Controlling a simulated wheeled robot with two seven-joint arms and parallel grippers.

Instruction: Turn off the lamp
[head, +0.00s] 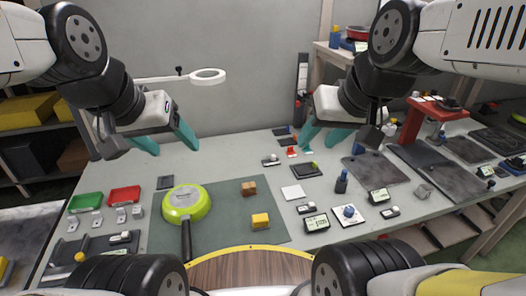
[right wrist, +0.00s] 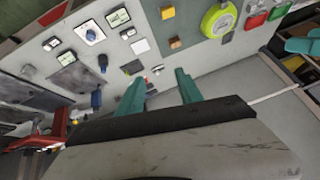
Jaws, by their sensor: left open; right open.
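A lamp with a pale ring head (head: 208,76) on a thin white arm stands out near the back wall in the head view, above and behind my left gripper. I cannot tell whether it is lit, and its base and switch are not clearly visible. My left gripper (head: 168,145) is open and empty above the back left of the table. My right gripper (head: 325,142) is open and empty above the back middle. In the right wrist view, its two teal fingers (right wrist: 160,88) are apart with nothing between them.
The table (head: 240,150) holds a green pan (head: 184,204) on a dark mat (head: 225,235), red (head: 124,196) and green (head: 86,201) trays, yellow (head: 260,220) and brown (head: 249,188) blocks, and several small devices. A red stand (head: 433,106) is at the right.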

